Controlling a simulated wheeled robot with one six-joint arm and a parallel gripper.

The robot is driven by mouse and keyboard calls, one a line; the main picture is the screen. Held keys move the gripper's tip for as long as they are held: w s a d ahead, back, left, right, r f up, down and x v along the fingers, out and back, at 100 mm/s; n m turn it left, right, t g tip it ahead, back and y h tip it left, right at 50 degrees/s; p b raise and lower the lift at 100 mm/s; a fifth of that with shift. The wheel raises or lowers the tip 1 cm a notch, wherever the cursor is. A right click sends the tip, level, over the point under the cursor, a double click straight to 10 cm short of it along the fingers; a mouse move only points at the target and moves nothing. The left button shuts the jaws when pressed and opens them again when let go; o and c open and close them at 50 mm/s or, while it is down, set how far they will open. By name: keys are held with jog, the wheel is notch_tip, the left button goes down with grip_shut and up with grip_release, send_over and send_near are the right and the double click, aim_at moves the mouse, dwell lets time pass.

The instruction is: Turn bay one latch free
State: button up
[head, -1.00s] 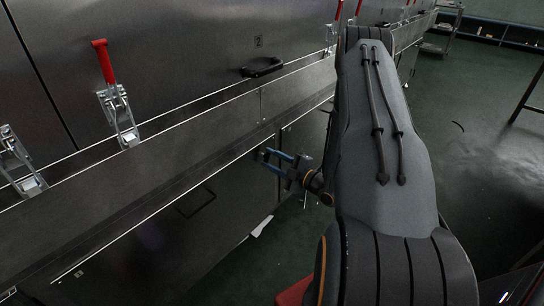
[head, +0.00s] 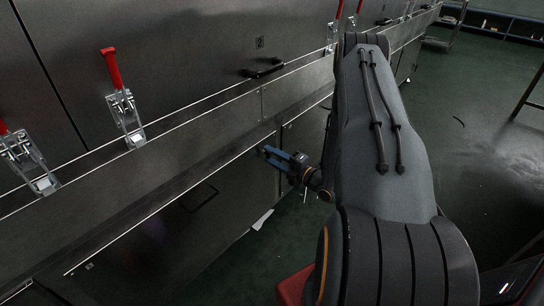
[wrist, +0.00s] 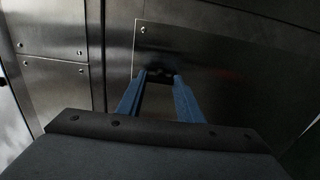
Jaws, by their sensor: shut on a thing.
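My gripper (head: 268,152) reaches left to the lower steel front of the dryer, beneath the long ledge. In the wrist view my gripper (wrist: 160,78) is shut on a small dark latch (wrist: 162,74) at the panel's face. The fingertips hide much of the latch, so I cannot tell which way it is turned. The panel (wrist: 225,80) around it is dark steel with a small screw at its upper left corner. I cannot read a bay number at the latch.
Upright toggle clamps with red handles (head: 111,68) line the ledge (head: 200,125) above my gripper. A black handle (head: 263,69) sits on the upper door. A white scrap (head: 262,219) lies on the green floor (head: 470,150), which is open to the right.

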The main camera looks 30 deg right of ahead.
jog(key=o, duration=1.1)
jog(key=shift+p+v, duration=0.5)
jog(key=shift+v, duration=3.4)
